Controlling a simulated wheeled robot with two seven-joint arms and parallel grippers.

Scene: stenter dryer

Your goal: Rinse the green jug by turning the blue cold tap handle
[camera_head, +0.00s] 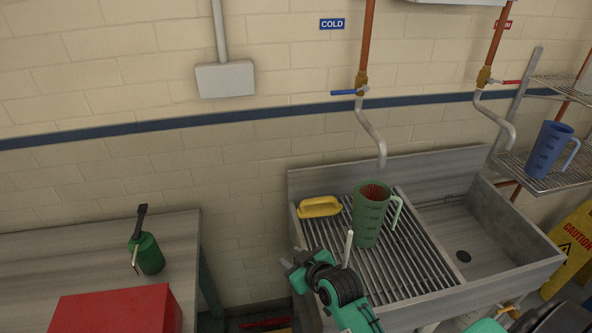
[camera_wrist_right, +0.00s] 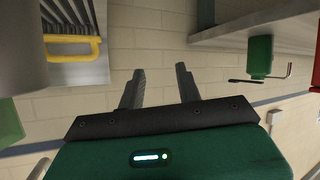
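The green jug (camera_head: 368,222) stands upright on the slatted rack of the sink, its handle to the right. Something reddish shows inside its mouth. The blue cold tap handle (camera_head: 343,93) points left from the brass valve under the COLD sign (camera_head: 332,24). The grey spout (camera_head: 373,135) ends just above the jug; I see no water. My right gripper (camera_head: 291,263) is at the sink's left front, below and left of the jug. In the right wrist view its fingers (camera_wrist_right: 158,88) are apart with nothing between them. My left gripper is not in view.
A yellow-handled item (camera_head: 320,207) lies on the rack left of the jug. A red-handled tap (camera_head: 507,82) is at right, near a blue jug (camera_head: 550,150) on a wire shelf. A green can (camera_head: 148,253) and red box (camera_head: 118,312) are on the left table. The right basin (camera_head: 478,238) is empty.

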